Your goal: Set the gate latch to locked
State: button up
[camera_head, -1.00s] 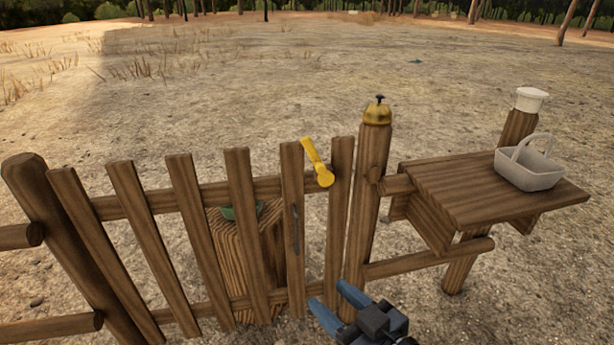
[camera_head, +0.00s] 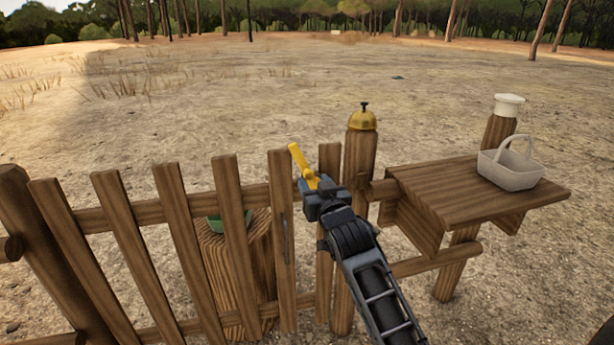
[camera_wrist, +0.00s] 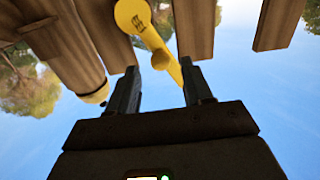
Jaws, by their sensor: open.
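The yellow latch (camera_head: 301,163) is on the upper part of the wooden gate (camera_head: 227,185), near the gate post. Its lever leans up and to the left in the head view. My gripper (camera_head: 317,186) is at the latch, in front of its lower part. In the wrist view the latch (camera_wrist: 150,35) shows its round hub and its lever, which runs toward the space between the two fingers. My gripper (camera_wrist: 158,92) is open there, with the lever's end near the right finger. I cannot tell whether they touch.
A brass bell (camera_head: 363,120) tops the post right of the gate. A wooden shelf (camera_head: 440,190) farther right bears a pale basket (camera_head: 510,167). A white cap (camera_head: 508,105) sits on the post behind it. A stump (camera_head: 240,260) with a green object stands behind the gate.

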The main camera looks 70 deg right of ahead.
aim_at(309, 176)
jog(key=shift+x, duration=2.5)
jog(key=shift+c, duration=0.5)
